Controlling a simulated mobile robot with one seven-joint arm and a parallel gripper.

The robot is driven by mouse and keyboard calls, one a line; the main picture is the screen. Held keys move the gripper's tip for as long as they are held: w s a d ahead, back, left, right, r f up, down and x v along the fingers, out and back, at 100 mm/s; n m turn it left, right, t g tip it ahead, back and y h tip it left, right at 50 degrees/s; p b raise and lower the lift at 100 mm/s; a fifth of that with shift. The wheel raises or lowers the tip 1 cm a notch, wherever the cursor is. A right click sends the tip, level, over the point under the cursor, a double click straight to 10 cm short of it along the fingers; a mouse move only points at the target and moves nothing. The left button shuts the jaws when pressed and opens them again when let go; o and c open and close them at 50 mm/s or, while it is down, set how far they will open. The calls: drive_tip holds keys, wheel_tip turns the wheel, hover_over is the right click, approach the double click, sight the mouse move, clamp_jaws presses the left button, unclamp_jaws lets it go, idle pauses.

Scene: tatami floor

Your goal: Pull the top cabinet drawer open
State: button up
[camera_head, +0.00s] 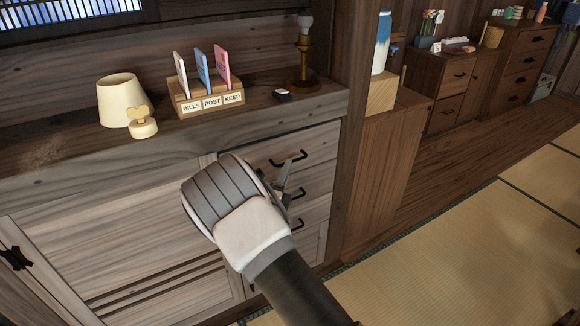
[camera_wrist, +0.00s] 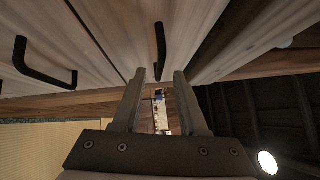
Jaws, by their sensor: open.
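The cabinet's top drawer (camera_head: 318,146) has a pale wood front and looks shut, under the thick countertop. Its dark bar handle (camera_head: 290,158) shows just beyond my gripper (camera_head: 284,183), which is in front of the drawer column and partly hides it. In the wrist view, the top handle (camera_wrist: 160,52) lies ahead of my gripper (camera_wrist: 160,74), roughly in line with the gap between the two fingers. The fingers are apart with nothing between them. I cannot tell whether they touch the handle. A lower drawer handle (camera_wrist: 42,66) shows at the left of the wrist view.
Below are more drawers with dark handles (camera_head: 297,223). The countertop (camera_head: 60,180) holds a lamp (camera_head: 121,98), a letter rack (camera_head: 207,102), a brass candlestick (camera_head: 304,65) and a small dark box (camera_head: 283,95). A wooden post and side cabinet (camera_head: 383,175) stand right. Tatami floor (camera_head: 470,250) there is clear.

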drive_tip(key=shift+b+x, duration=0.4)
drive_tip(key=shift+x, duration=1.85)
drive_tip(key=shift+c, duration=0.2)
clamp_jaws()
